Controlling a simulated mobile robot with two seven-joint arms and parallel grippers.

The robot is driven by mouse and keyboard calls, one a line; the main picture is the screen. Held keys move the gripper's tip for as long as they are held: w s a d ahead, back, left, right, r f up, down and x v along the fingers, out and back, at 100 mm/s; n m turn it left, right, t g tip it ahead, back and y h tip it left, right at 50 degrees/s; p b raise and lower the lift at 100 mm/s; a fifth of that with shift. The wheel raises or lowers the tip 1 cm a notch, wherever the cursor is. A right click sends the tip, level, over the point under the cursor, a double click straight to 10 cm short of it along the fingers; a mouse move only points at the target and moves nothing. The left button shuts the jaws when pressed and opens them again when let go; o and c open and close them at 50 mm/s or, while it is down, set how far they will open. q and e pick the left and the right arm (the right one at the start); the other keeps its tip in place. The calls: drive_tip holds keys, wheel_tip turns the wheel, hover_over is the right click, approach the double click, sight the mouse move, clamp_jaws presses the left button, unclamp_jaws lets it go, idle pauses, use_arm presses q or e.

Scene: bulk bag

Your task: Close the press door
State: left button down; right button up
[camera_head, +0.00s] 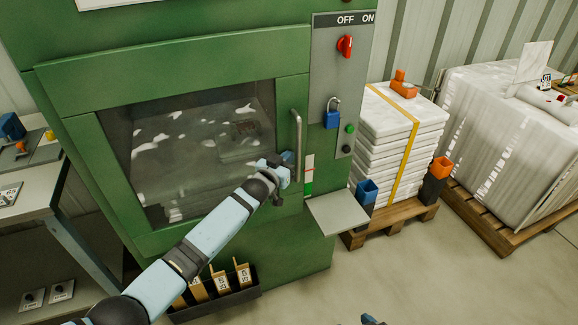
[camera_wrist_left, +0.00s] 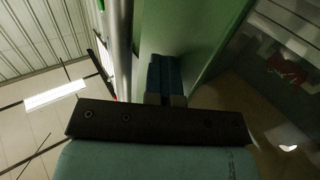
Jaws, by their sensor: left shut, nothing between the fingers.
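The press door (camera_head: 120,190) is a green frame around a dark window on the green press. Its upright metal handle (camera_head: 297,145) is on the right side of the door. My left gripper (camera_head: 290,165) is at the lower part of this handle, with its fingers shut and empty. In the left wrist view the shut blue fingers (camera_wrist_left: 164,78) point along a green panel (camera_wrist_left: 190,35), with the metal bar (camera_wrist_left: 124,40) to their left. Whether the fingers touch the door or handle, and whether the door stands slightly ajar, I cannot tell.
A grey panel carries a red switch (camera_head: 345,46) and a blue padlock (camera_head: 332,114). A small grey shelf (camera_head: 338,213) juts out below right. Stacked white bags (camera_head: 400,135) stand on a pallet. A dark bin (camera_head: 215,292) sits below the door. The floor front right is clear.

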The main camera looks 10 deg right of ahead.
use_arm(q)
drive_tip(key=shift+w+a+r, duration=0.3)
drive_tip(key=shift+w+r, duration=0.2)
drive_tip(key=shift+r, duration=0.1)
use_arm(e)
drive_tip(key=shift+s+d+f, duration=0.2)
drive_tip(key=shift+s+d, duration=0.1)
drive_tip(key=shift+s, duration=0.05)
use_arm(q)
drive_tip(key=shift+s, duration=0.1)
drive_tip(key=d+f+p+v, duration=0.1)
drive_tip(key=p+v, duration=0.1)
drive_tip(key=v, duration=1.2)
drive_tip(key=shift+s, duration=0.35)
use_arm(e)
drive_tip(key=shift+w, duration=0.15)
